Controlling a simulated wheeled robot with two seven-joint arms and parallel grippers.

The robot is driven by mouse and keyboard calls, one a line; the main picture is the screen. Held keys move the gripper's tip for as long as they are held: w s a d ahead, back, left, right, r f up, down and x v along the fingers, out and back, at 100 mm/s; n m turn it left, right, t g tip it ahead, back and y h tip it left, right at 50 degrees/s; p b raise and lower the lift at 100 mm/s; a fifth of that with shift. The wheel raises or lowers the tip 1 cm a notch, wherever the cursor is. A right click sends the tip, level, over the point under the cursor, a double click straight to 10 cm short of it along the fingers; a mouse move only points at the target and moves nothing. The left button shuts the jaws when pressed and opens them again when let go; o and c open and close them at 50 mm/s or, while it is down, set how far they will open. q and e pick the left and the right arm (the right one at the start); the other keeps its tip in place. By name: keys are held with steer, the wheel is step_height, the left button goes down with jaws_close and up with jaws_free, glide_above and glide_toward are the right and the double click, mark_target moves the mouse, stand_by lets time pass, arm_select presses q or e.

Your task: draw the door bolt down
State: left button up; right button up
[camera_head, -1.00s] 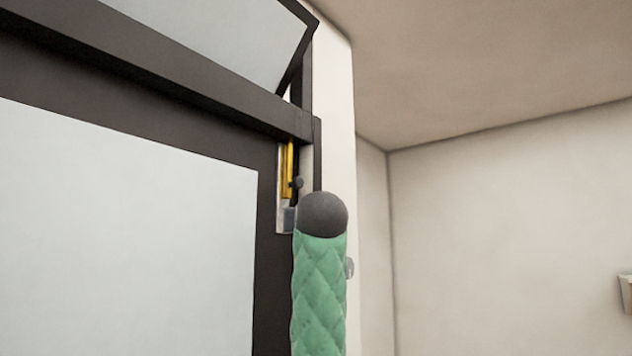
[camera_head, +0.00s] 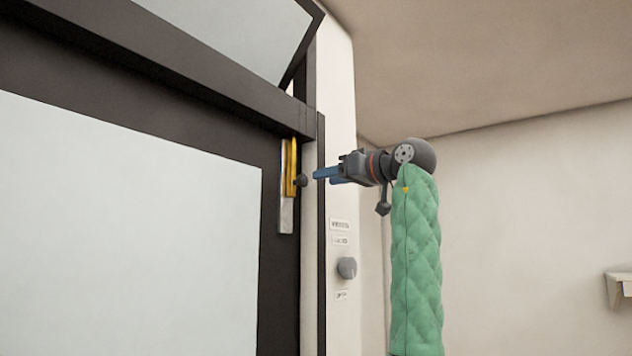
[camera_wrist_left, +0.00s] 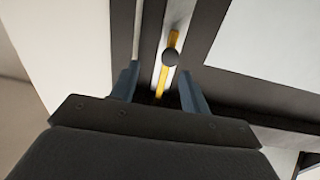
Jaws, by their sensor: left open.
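The door bolt is a brass rod (camera_head: 290,162) on a narrow silver plate (camera_head: 286,216), upright near the top of the dark door's edge. Its round dark knob (camera_head: 301,180) sticks out to the right. My left gripper (camera_head: 318,174) is open and empty, its blue fingers pointing left at the knob, just short of it. In the left wrist view the gripper (camera_wrist_left: 160,80) has one finger on each side of the brass rod (camera_wrist_left: 163,78) in the picture. The knob (camera_wrist_left: 170,57) appears just beyond the fingertips. My right gripper is not in view.
The dark door (camera_head: 270,300) has a large pale pane, with a tilted transom window (camera_head: 235,35) above. A dark frame post (camera_head: 321,270) and a pale wall strip with labels and a round grey knob (camera_head: 347,267) stand to the right. A small shelf (camera_head: 617,290) is at far right.

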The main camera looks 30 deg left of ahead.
mark_target(305, 180)
arm_select(q)
steer(key=a, duration=0.1)
steer(key=a+g+p, duration=0.1)
steer(key=a+n+p, duration=0.1)
steer(key=shift+s+a+r, duration=0.2)
steer(key=shift+s+r, duration=0.05)
steer(key=shift+s, duration=0.15)
steer(key=a+p, duration=0.2)
steer(key=a, duration=0.1)
steer(key=shift+w+a+f, duration=0.1)
steer(key=shift+w+a, duration=0.05)
steer(key=shift+a, duration=0.1)
steer(key=shift+a+f+p, duration=0.1)
steer(key=shift+a+p, duration=0.35)
steer(key=shift+a, duration=0.05)
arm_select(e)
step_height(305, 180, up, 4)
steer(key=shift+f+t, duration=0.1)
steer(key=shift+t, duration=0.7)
arm_select(q)
steer(key=shift+d, duration=0.1)
steer(key=shift+c, duration=0.3)
jaws_close()
steer(key=shift+f, duration=0.1)
